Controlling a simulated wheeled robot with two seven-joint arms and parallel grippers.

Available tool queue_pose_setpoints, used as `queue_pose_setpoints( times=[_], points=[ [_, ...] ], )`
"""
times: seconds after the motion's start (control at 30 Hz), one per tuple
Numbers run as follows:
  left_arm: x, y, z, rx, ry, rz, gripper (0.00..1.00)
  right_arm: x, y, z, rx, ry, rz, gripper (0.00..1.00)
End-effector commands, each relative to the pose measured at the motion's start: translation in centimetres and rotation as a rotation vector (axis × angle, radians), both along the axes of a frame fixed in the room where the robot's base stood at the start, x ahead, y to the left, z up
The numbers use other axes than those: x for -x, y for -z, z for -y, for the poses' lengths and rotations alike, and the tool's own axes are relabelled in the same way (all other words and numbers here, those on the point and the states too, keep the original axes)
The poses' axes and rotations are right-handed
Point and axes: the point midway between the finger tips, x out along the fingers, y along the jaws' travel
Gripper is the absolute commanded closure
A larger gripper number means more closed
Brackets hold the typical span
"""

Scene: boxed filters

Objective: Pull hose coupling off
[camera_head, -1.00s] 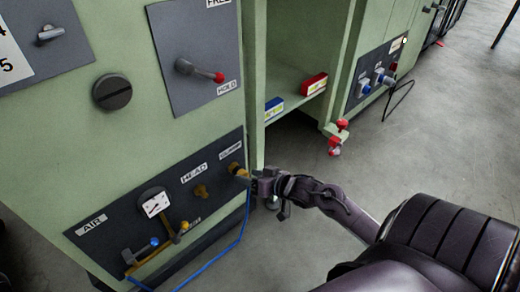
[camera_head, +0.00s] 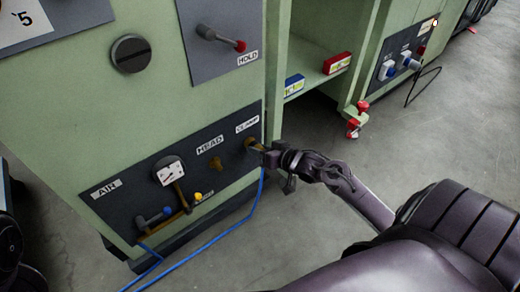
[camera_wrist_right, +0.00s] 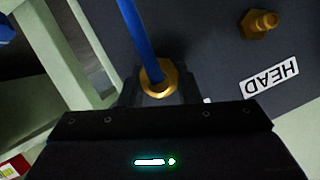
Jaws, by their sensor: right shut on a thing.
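The brass hose coupling (camera_wrist_right: 157,80) with the blue hose in it shows in the right wrist view. My right gripper (camera_head: 268,155) is shut on it, just in front of the brass CLAMP port (camera_head: 251,143) on the dark panel. Whether coupling and port still touch is hard to tell, as the gripper hides much of the joint. The blue hose (camera_head: 240,226) hangs from the coupling and runs down to the floor at the left. My left gripper is not in view.
A blue box (camera_head: 294,86) and a red box (camera_head: 337,63) sit on a shelf to the right.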

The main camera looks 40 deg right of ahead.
Motion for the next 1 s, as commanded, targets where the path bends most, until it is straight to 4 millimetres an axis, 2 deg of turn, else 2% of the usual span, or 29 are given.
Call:
queue_pose_setpoints(
  times=[1.0],
  points=[
    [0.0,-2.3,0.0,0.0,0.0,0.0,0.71,2.7,-0.2,0.2,0.0,0.0,0.001,0.96]
  ],
)
